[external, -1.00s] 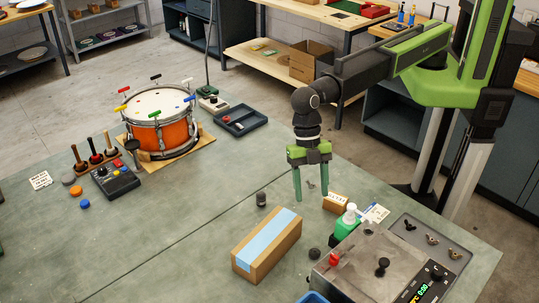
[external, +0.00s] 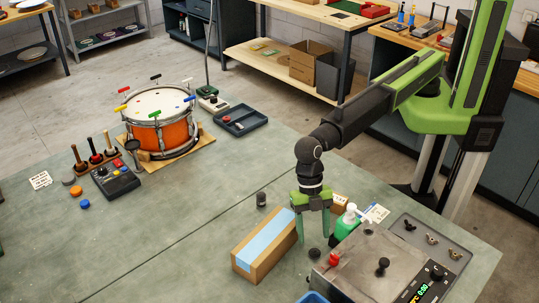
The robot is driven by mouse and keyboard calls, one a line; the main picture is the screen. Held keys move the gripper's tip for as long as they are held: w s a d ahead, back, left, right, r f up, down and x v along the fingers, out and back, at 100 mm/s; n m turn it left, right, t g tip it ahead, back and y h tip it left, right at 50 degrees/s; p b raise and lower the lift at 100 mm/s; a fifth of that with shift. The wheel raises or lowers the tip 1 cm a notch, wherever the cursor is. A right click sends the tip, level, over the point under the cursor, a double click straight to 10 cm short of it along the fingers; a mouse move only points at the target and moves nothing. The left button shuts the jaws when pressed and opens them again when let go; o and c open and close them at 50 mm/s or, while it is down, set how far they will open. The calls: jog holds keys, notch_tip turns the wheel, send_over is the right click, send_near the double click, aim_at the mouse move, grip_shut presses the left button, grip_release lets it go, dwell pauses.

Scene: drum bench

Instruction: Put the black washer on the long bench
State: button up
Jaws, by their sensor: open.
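A small dark round piece (external: 315,253), which looks like the black washer, lies on the green-grey bench top (external: 190,235) between the cardboard box and the metal machine. It is too small to make out a hole. My gripper (external: 313,240) points down with its green fingers apart and nothing seen between them. In the picture its fingertips are just above the dark piece; their height over the bench is hard to tell. I cannot tell for sure which surface is the long bench; a wooden bench (external: 330,18) stands at the back.
A cardboard box with a blue strip (external: 265,247) is close left of my gripper. A green bottle (external: 347,222) and a metal machine (external: 370,262) are close on the right. A black cylinder (external: 261,199) stands behind the box. An orange drum (external: 160,130) stands far left.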

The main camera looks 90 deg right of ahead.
aim_at(314, 250)
jog(key=b+x, duration=0.3)
jog(key=x, duration=0.1)
jog(key=shift+a+f, duration=0.15)
jog(key=shift+f, duration=0.2)
jog(key=shift+r, duration=0.2)
grip_shut()
